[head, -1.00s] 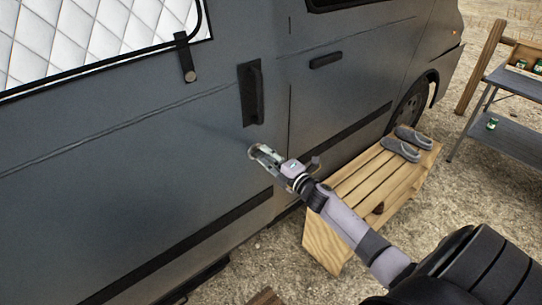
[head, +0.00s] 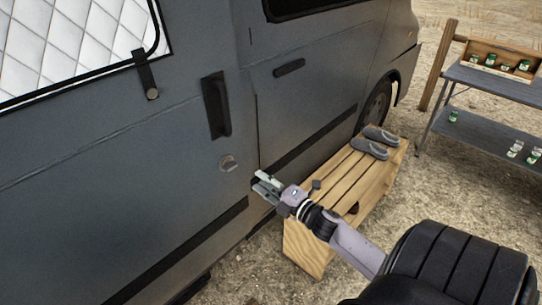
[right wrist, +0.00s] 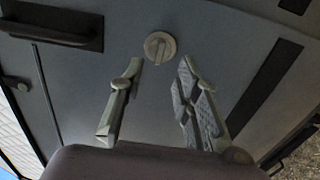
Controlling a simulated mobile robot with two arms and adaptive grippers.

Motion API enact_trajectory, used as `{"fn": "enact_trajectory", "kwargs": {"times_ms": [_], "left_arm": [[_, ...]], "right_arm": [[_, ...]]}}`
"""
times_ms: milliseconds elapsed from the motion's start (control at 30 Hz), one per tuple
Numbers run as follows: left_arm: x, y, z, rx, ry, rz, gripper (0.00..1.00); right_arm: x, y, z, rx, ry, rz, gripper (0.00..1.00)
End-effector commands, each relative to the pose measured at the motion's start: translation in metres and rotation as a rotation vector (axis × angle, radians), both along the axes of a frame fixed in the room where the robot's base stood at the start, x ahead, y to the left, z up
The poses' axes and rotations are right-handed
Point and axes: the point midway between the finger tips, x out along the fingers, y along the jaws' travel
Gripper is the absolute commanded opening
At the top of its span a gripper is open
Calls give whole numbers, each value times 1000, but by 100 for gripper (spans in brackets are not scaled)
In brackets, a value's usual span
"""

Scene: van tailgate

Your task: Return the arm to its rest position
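My right gripper (head: 265,186) is in front of the side of the grey van (head: 110,170), to the lower right of a round grey knob (head: 229,163) on the panel. In the right wrist view the right gripper (right wrist: 160,95) has its fingers spread with nothing between them. The knob (right wrist: 160,47) shows beyond the fingertips, apart from them. My left gripper is not in either view.
A slatted wooden bench (head: 345,190) with grey shoes (head: 370,145) stands beside the van. A metal table (head: 495,85) at right holds a wooden box (head: 498,62) of small jars. A black handle (head: 216,105) is above the knob.

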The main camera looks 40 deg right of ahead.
Motion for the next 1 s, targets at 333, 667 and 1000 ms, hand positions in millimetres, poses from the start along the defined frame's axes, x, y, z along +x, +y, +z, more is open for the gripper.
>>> {"fn": "enact_trajectory", "kwargs": {"times_ms": [333,667,1000], "left_arm": [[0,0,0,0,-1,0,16],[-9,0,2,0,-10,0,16],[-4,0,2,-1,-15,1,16]], "right_arm": [[-20,-1,0,-1,-1,1,30],[-19,-1,0,0,-1,0,30],[-28,-9,-68,151,127,-77,30]]}}
